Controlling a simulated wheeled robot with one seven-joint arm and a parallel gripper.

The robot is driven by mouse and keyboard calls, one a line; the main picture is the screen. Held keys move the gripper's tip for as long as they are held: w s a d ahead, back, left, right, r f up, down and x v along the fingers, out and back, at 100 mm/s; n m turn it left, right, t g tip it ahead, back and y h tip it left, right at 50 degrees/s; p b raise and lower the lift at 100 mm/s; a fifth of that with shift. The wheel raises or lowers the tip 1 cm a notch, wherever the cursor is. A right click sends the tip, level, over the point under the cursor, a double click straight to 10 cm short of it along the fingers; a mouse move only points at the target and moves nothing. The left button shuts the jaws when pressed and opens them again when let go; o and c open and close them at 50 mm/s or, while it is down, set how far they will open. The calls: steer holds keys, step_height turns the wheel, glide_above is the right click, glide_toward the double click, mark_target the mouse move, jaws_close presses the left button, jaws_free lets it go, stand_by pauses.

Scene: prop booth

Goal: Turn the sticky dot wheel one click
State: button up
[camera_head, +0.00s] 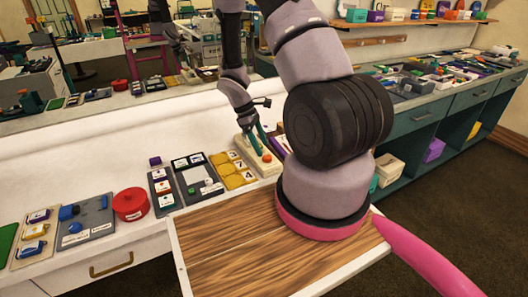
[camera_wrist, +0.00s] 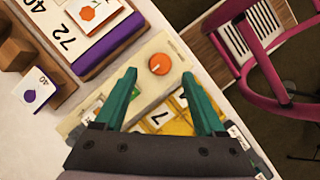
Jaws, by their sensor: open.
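A small round orange knob (camera_wrist: 160,64) with a pale line across it sits on a cream plate (camera_wrist: 152,92). It looks like the sticky dot wheel, though I cannot read its label. In the head view the orange knob (camera_head: 267,157) shows on the cream plate (camera_head: 248,148) on the white counter. My gripper (camera_wrist: 160,73) is open and empty, with its green fingers apart. In the wrist view the knob appears between and just past the fingertips; I cannot tell the height gap. In the head view my gripper (camera_head: 262,146) is over the plate, beside my arm.
A wooden block with number cards (camera_wrist: 80,42) lies near the plate. A pink chair (camera_wrist: 270,60) stands beyond the counter edge.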

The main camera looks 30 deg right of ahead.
steer(key=v, duration=0.7)
steer(key=s+a+r+m+t+y, duration=0.1)
steer(key=a+r+m+t, duration=0.15)
steer(key=r, duration=0.85)
steer(key=s+a+r+m+t+y, duration=0.15)
steer(key=r+m, duration=0.25)
steer(key=r, duration=0.7)
steer(key=s+a+r+m+t+y, duration=0.2)
steer(key=s+r+m+t, duration=0.4)
steer(key=s+r, duration=0.7)
step_height(320, 180, up, 2)
steer(key=shift+s+a+r+m+y, duration=0.1)
steer(key=shift+s+a+m+y, duration=0.2)
steer(key=shift+a+m, duration=0.4)
